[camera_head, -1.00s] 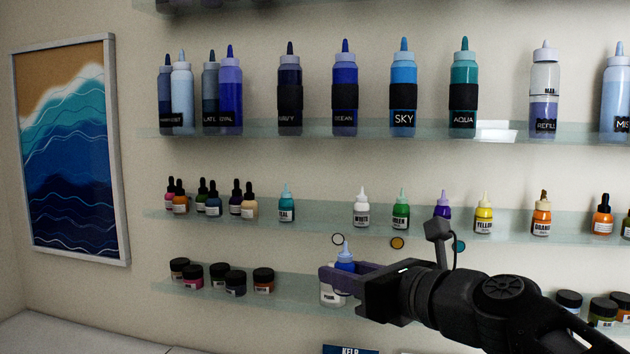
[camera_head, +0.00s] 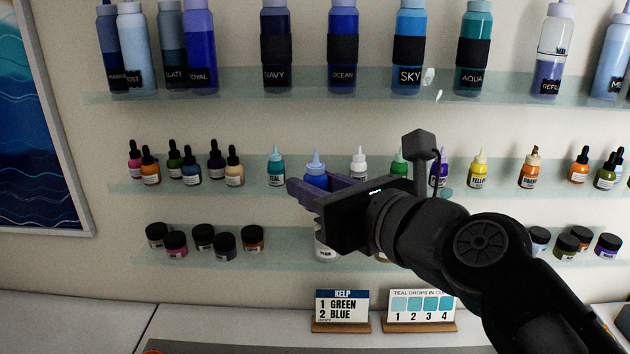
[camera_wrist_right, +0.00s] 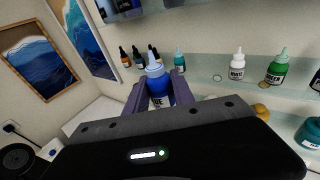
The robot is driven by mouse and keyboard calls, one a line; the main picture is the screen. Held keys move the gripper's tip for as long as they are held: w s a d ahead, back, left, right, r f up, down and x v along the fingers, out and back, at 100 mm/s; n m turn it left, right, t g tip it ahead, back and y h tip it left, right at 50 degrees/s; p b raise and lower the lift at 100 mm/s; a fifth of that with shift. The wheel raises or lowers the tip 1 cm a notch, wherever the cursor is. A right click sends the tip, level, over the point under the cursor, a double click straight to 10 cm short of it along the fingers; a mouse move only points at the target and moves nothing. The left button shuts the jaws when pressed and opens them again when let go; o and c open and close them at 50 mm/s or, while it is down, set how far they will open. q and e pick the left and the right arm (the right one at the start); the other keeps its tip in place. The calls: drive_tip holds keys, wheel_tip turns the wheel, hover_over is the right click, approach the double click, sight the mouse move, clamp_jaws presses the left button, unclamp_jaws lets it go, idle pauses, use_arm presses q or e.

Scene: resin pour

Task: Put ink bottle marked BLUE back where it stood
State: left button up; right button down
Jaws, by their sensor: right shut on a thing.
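The blue ink bottle (camera_head: 316,178), with a light blue nozzle cap, is upright between the purple fingers of my right gripper (camera_head: 318,190). The bottle also shows in the wrist view (camera_wrist_right: 157,86), with a finger on each side. In the head view it appears level with the middle shelf (camera_head: 260,182), between the TEAL bottle (camera_head: 276,170) and the WHITE bottle (camera_head: 358,164). I cannot tell whether its base touches the shelf; the gripper hides it. The wrist view shows shelf space between the TEAL bottle (camera_wrist_right: 180,61) and WHITE bottle (camera_wrist_right: 237,66). My left gripper is not in view.
A green bottle (camera_head: 399,165) stands partly behind my arm. A white jar (camera_head: 325,250) stands below on the lower shelf (camera_head: 285,254). Tall bottles line the upper shelf (camera_head: 235,80). A KELP card (camera_head: 342,306) and a teal drops card (camera_head: 421,305) stand on the counter.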

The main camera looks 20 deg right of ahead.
drive_tip(key=shift+w+a, duration=0.15)
drive_tip(key=shift+w, duration=0.05)
drive_tip(key=shift+w+d, duration=0.2)
drive_tip(key=w+d, duration=0.2)
drive_tip(key=w, duration=0.3)
drive_tip(key=w+d+f, duration=0.1)
drive_tip(key=w+d, duration=0.2)
drive_tip(key=w, duration=0.3)
drive_tip(key=w+d, duration=0.3)
drive_tip(key=w, duration=0.3)
drive_tip(key=shift+w+d+f+p, duration=0.1)
drive_tip(key=shift+w+f+p, duration=0.05)
drive_tip(key=shift+f+p, duration=0.25)
drive_tip(key=shift+f, duration=0.15)
